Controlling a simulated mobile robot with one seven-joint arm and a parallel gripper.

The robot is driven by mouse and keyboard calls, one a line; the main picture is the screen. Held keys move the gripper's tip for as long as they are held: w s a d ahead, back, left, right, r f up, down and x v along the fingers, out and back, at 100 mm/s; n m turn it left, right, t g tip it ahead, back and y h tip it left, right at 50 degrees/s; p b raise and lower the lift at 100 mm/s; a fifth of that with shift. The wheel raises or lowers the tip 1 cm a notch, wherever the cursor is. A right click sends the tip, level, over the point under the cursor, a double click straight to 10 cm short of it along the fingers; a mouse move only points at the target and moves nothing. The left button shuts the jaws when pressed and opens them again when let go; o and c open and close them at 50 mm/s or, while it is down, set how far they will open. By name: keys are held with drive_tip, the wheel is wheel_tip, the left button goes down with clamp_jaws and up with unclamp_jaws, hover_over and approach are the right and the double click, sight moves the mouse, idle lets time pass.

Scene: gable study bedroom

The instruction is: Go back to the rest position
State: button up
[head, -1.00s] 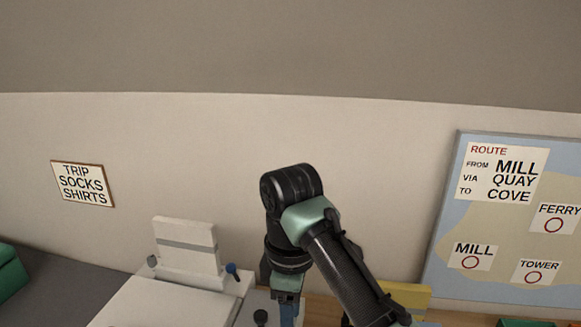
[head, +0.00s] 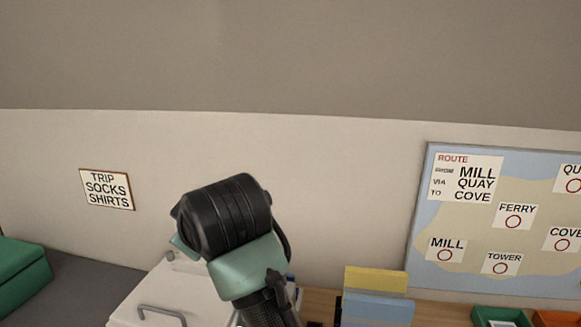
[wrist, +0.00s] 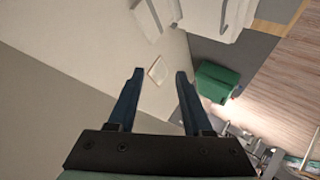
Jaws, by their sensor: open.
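My gripper (wrist: 158,78) shows in the wrist view with its two blue fingers spread apart and nothing between them. It is open and clear of any object, with the pale wall and a small framed sign (wrist: 158,70) beyond the fingertips. In the head view my black and green arm is raised in the middle foreground, and the gripper itself is hidden there.
A white case or box (head: 150,300) with a grey handle stands behind my arm. A green box (head: 20,272) is at far left. Blue and yellow upright pieces (head: 376,295) and green (head: 500,316) and orange (head: 555,318) trays are at right. A route board (head: 500,220) and a trip sign (head: 106,189) are on the wall.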

wheel_tip(320, 180, up, 14)
drive_tip(key=s+m+t+y+p, duration=0.2)
drive_tip(key=m+t, duration=0.1)
drive_tip(key=t, duration=0.3)
drive_tip(key=s+d+r+m+t+h+p, duration=0.2)
drive_tip(key=s+d+r+m+t+h, duration=0.5)
drive_tip(key=s+d+r+m+t, duration=0.3)
drive_tip(key=s+d+r+t, duration=0.1)
drive_tip(key=s+d+r, duration=0.3)
drive_tip(key=s+r, duration=0.3)
drive_tip(key=shift+d+r+t+h, duration=0.3)
drive_tip(key=shift+r, duration=0.6)
drive_tip(key=shift+w, duration=0.1)
